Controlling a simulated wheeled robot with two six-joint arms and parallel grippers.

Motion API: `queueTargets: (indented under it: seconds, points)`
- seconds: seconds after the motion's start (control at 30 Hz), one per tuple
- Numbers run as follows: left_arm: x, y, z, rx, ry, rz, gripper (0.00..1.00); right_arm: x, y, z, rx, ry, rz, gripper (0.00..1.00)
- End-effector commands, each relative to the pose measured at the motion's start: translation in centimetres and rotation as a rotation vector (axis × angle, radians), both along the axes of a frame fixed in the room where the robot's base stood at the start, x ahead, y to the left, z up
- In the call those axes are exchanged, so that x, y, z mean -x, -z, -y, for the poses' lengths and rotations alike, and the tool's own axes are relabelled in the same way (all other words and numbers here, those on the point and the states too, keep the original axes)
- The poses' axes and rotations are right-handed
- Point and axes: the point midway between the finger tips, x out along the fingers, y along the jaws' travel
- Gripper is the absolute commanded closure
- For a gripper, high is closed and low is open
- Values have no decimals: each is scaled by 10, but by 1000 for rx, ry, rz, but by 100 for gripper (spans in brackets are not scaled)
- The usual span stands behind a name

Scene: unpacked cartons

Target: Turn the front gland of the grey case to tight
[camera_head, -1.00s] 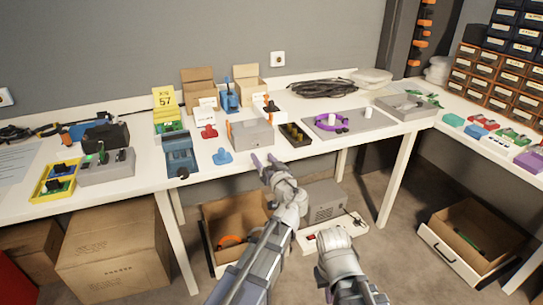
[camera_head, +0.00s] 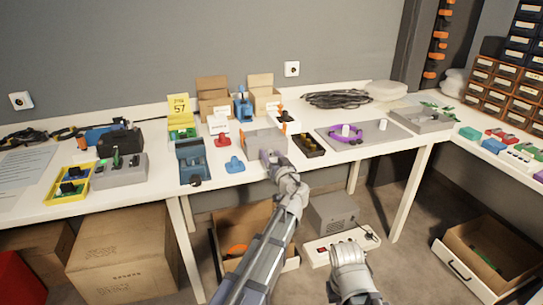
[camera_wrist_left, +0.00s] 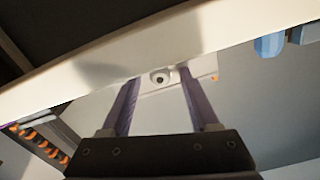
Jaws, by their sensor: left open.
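The grey case (camera_head: 264,142), with orange latches on its sides, stands near the table's front edge in the head view. My left gripper (camera_head: 272,158) is open in front of it and hides part of its front face. In the left wrist view, the fingers (camera_wrist_left: 155,85) point at the case's pale front face (camera_wrist_left: 204,68). The front gland (camera_wrist_left: 160,78), a small round white fitting with a dark centre, shows between the fingertips. I cannot tell whether either finger touches it. My right arm shows low in the head view, but its fingers do not.
A blue knob-like part (camera_head: 235,165) and a blue holder (camera_head: 192,162) stand left of the case. A black tray (camera_head: 308,145) and a grey board with a purple ring (camera_head: 345,132) are to its right. The white table edge (camera_wrist_left: 110,70) runs close to the fingers.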

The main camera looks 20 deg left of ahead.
Motion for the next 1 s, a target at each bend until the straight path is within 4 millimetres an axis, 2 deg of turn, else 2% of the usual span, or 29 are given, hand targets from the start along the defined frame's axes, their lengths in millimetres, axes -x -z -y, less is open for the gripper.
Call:
queueTargets:
  seconds: [0.23,0.8,1.0]
  points:
    - [-1,0,-1,0,0,0,38,0,0,0,0,0,0,100]
    - [-1,0,-1,0,0,0,100,0,0,0,0,0,0,100]
    - [-1,0,-1,0,0,0,100,0,0,0,0,0,0,100]
